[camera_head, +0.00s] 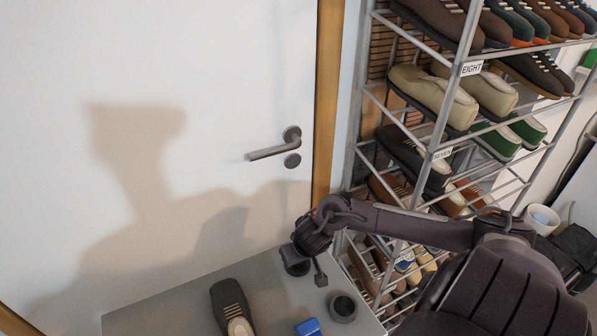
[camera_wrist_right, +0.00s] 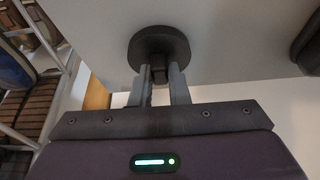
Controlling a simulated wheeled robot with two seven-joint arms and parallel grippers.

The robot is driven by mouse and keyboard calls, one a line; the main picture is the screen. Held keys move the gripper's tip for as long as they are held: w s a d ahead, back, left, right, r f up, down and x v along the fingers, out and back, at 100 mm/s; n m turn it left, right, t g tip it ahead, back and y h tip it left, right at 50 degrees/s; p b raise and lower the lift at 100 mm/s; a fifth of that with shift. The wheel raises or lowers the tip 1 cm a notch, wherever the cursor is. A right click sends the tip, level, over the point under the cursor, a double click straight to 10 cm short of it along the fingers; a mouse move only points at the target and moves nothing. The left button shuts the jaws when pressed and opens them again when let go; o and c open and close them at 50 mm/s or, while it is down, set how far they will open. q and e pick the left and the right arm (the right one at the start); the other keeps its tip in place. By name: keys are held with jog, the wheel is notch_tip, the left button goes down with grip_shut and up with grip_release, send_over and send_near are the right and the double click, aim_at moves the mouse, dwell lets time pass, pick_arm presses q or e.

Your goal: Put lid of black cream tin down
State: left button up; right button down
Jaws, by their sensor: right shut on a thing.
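My right gripper (camera_head: 293,260) reaches over the back right of the grey table. In the wrist view my right gripper (camera_wrist_right: 160,80) has its two grey fingers shut on the knob of a round black lid (camera_wrist_right: 160,45). The lid (camera_head: 299,269) also shows in the head view as a dark disc under the gripper, at the table's back edge. I cannot tell whether it touches the table top. The black cream tin (camera_head: 343,308) stands open and upright on the table, in front and to the right of the lid. My left gripper is out of view.
A dark shoe (camera_head: 231,303) lies on the table (camera_head: 165,313) at the left. A blue block (camera_head: 308,327) sits near the tin. A small dark thing with a thin handle (camera_head: 321,279) is close beside the gripper. A metal shoe rack (camera_head: 441,125) stands right of the table, a white door (camera_head: 130,60) behind.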

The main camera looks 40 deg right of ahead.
jog(key=shift+f, duration=0.15)
jog(key=c, duration=1.4)
grip_release()
jog(key=shift+p+v, duration=1.95)
jog(key=shift+v, duration=4.25)
jog(key=shift+w, duration=0.1)
